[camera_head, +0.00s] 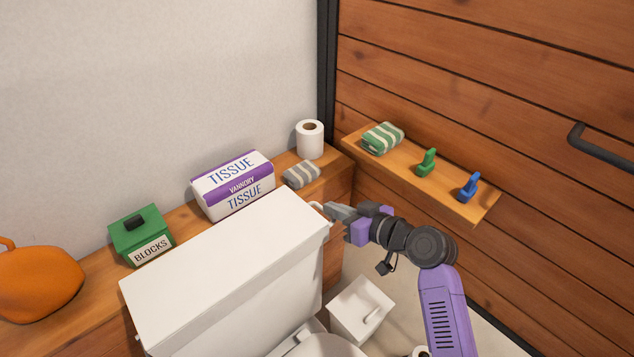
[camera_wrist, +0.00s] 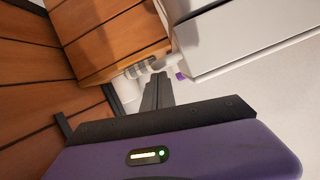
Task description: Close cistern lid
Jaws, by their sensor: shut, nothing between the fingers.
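The white cistern lid (camera_head: 225,262) lies across the top of the white cistern (camera_head: 235,335) in the head view; I cannot tell whether a small gap shows under it. In the wrist view, the white cistern and lid (camera_wrist: 235,30) fill the upper right, with a thin dark line along an edge. My gripper (camera_head: 328,210) is shut and empty, just beside the lid's right far corner. In the wrist view its fingers (camera_wrist: 155,92) point towards the wooden shelf and the cistern's end. Whether the fingertips touch the lid is unclear.
A tissue pack (camera_head: 232,186), green blocks box (camera_head: 142,234), striped cloth (camera_head: 301,174), toilet roll (camera_head: 310,139) and orange object (camera_head: 38,284) stand on the wooden ledge behind. A side shelf (camera_head: 465,207) holds small items. A white bin (camera_head: 360,308) stands below my arm.

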